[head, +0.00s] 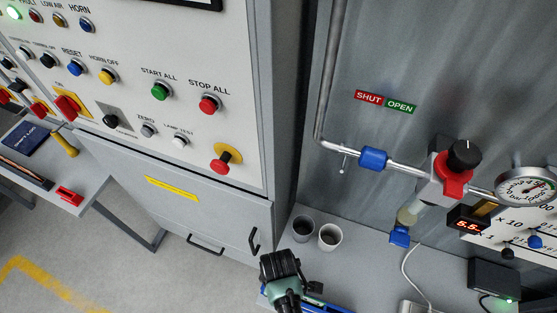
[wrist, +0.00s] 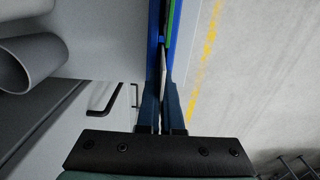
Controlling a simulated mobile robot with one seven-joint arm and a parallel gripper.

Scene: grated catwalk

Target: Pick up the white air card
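My gripper (head: 283,275) is low in the head view, over the front edge of the grey bench; its fingertips are hidden there. In the wrist view my gripper (wrist: 162,98) has its two fingers close together. A thin pale strip, likely the white air card seen edge-on (wrist: 163,62), runs up from between the fingertips. I cannot tell whether the fingers press on it or only stand around it. A blue rack or tray edge (wrist: 155,25) with a green strip lies just beyond the fingertips. Part of that blue edge shows beside my gripper in the head view (head: 335,308).
Two cups, one grey (head: 303,228) and one white (head: 330,237), stand close behind my gripper. A valve with a red body (head: 445,178) and a gauge (head: 525,187) hang at the right. A control cabinet (head: 150,180) fills the left. Floor shows beyond the bench edge.

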